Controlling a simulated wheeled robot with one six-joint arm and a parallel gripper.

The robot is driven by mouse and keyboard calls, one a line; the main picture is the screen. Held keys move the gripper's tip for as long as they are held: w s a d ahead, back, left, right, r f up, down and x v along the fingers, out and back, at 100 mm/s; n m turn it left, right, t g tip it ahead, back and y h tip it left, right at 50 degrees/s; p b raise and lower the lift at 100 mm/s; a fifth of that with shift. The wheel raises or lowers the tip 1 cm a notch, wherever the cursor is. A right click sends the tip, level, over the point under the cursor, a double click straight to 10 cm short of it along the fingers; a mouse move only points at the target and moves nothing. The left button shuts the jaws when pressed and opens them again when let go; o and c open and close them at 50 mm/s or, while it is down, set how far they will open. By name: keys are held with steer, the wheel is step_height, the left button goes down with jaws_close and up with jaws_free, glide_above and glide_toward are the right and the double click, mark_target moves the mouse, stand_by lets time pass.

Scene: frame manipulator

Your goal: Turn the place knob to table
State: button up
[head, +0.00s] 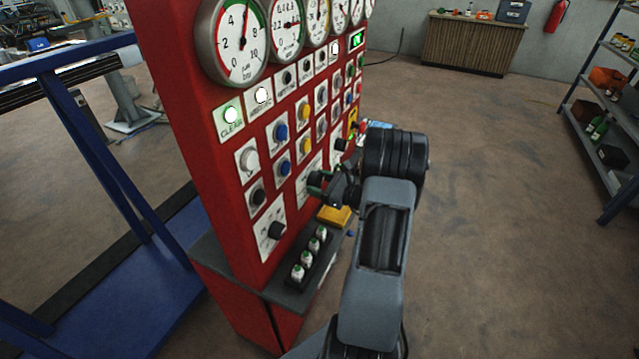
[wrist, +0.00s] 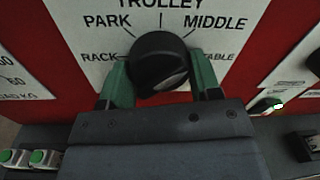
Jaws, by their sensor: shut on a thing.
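A black round knob (wrist: 160,58) sits on a white plate in the wrist view. The plate reads TROLLEY at the top, with RACK, PARK, MIDDLE and TABLE around the knob from left to right. My gripper (wrist: 161,80) is shut on the knob, one green-padded finger on each side. The finger on the right covers the edge of the TABLE label. I cannot make out where the knob points. In the head view my gripper (head: 320,184) is at the face of the red control panel (head: 172,90), and the knob is hidden there.
Other knobs and buttons crowd the panel, including a black knob (head: 277,230) at lower left. A dark ledge (head: 232,267) with several green-topped switches (head: 308,257) juts out below. A blue frame (head: 95,150) stands at left. The floor at right is open up to a shelf (head: 600,130).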

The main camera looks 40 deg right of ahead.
steer(key=shift+c, duration=0.7)
steer(key=m+p, duration=0.1)
steer(key=m, duration=0.1)
steer(key=m+p, duration=0.1)
steer(key=shift+r+m, duration=0.2)
steer(key=shift+m, duration=0.2)
steer(key=m+p, duration=0.3)
steer(key=m, duration=0.1)
steer(key=shift+m+g, duration=0.3)
steer(key=o, duration=0.9)
steer(key=shift+a+f, duration=0.1)
steer(key=shift+s, duration=0.1)
